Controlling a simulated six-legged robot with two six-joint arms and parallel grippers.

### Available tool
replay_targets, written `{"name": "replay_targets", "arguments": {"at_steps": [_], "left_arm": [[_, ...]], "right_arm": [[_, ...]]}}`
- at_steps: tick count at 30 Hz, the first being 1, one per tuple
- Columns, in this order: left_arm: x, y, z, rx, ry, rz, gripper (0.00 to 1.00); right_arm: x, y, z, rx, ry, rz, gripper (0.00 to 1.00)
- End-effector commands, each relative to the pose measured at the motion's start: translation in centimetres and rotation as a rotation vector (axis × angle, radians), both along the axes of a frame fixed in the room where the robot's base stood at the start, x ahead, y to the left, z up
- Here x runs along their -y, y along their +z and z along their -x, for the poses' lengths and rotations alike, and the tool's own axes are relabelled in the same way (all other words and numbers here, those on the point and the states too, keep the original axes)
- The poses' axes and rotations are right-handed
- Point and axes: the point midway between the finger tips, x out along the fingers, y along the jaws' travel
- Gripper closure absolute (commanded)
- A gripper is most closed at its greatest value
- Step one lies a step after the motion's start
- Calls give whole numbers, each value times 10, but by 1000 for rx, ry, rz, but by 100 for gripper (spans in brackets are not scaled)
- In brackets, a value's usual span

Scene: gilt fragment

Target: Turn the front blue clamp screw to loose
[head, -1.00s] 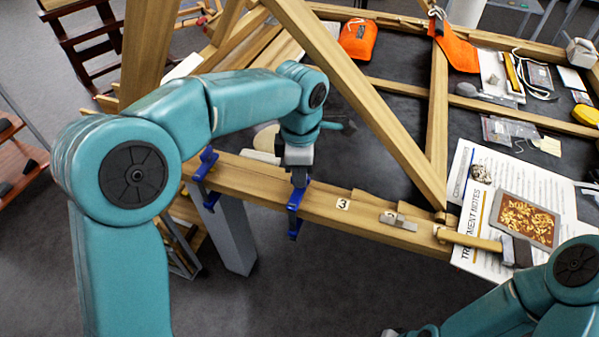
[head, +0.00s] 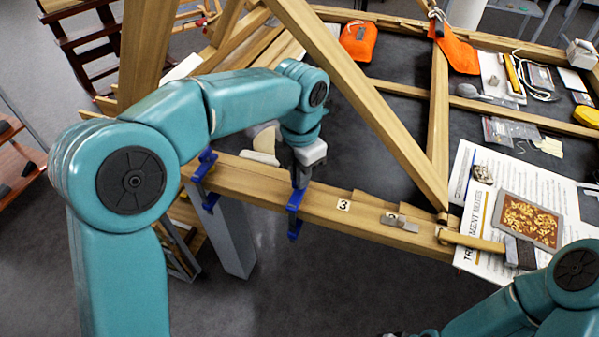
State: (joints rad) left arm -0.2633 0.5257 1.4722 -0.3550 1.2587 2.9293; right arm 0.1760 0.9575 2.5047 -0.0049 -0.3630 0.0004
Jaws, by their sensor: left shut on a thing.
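The front blue clamp (head: 294,215) grips the long wooden beam (head: 325,204), with its blue jaw hanging below the beam's near edge. My left gripper (head: 300,178) points down over the top of this clamp. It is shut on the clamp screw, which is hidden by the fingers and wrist. A second blue clamp (head: 204,170) sits on the same beam further left, apart from the gripper. My right arm comes in at the bottom right; its gripper does not show.
A diagonal wooden post (head: 370,100) rises close to the right of my left wrist. A hammer (head: 515,250) and a framed gilt piece (head: 527,219) lie at the right on printed sheets (head: 468,205). A small metal piece (head: 400,222) lies on the beam.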

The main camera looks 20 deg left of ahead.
Motion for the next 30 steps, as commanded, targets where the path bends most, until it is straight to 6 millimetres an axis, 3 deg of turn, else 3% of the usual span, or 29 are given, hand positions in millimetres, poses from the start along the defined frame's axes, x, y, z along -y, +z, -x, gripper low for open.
{"name": "replay_targets", "arguments": {"at_steps": [17, 18, 19, 30], "left_arm": [[2, -2, 1, -5, 25, 2, 100], [1, -2, 1, -5, 25, 2, 75], [1, -2, 1, -5, 25, 2, 66], [-1, 1, 0, 0, 26, 0, 63]], "right_arm": [[0, -1, 0, 0, 0, 0, 57], [0, -1, 0, 0, 0, 0, 57], [0, -1, 0, 0, 0, 0, 57], [0, 1, 0, 0, 0, 0, 57]]}}
